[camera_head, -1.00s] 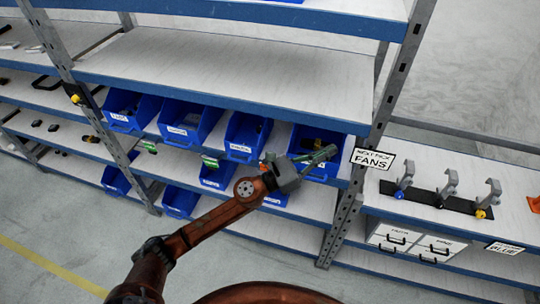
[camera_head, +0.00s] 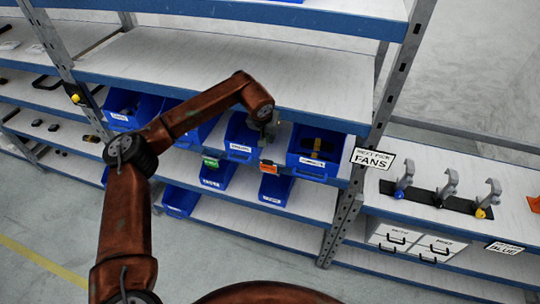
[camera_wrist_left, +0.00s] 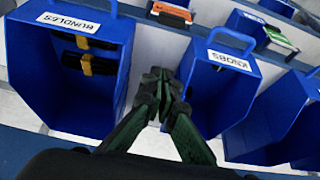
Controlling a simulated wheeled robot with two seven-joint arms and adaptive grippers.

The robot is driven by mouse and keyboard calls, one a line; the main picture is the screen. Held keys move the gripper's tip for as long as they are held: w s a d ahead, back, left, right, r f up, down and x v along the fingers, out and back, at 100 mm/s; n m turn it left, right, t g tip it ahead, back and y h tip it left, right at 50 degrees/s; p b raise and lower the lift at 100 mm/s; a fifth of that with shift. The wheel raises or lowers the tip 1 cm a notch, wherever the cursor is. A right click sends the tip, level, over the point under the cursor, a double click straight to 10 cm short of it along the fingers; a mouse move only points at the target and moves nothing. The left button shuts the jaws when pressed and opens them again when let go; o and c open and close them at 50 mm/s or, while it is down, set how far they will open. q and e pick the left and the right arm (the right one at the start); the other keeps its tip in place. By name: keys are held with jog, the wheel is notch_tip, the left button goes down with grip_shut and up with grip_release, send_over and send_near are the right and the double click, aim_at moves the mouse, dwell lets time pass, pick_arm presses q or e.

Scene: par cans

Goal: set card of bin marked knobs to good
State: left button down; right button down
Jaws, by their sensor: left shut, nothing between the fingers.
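The blue bin labelled KNOBS (camera_wrist_left: 225,75) stands at right of centre in the left wrist view; in the head view the knobs bin (camera_head: 241,149) is partly hidden behind my left gripper. An orange card (camera_head: 268,167) is on the shelf edge between this bin and the bundles bin; it also shows at the top of the left wrist view (camera_wrist_left: 172,12). My left gripper (camera_wrist_left: 160,80) is shut and empty, above the gap between the knobs and bundles bins. It also shows in the head view (camera_head: 266,132). My right gripper is not in view.
The bundles bin (camera_head: 302,165) with dark, yellow-banded items stands right of the knobs bin. A green card (camera_head: 210,162) is on its left. More blue bins fill the shelf below. The upper shelf (camera_head: 230,75) is empty.

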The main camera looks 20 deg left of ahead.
aim_at(268, 166)
pick_arm(q)
jog(key=shift+f, duration=0.1)
jog(key=p+x, duration=0.1)
jog(key=x, duration=0.8)
jog(key=shift+d+p, duration=0.2)
jog(key=shift+p, duration=0.1)
jog(key=shift+f, duration=0.45)
jog(key=s+p, duration=0.1)
jog(key=s, duration=0.2)
jog(key=shift+s+a+f+p, duration=0.1)
jog(key=shift+s+p, duration=0.2)
jog(key=shift+p, duration=0.05)
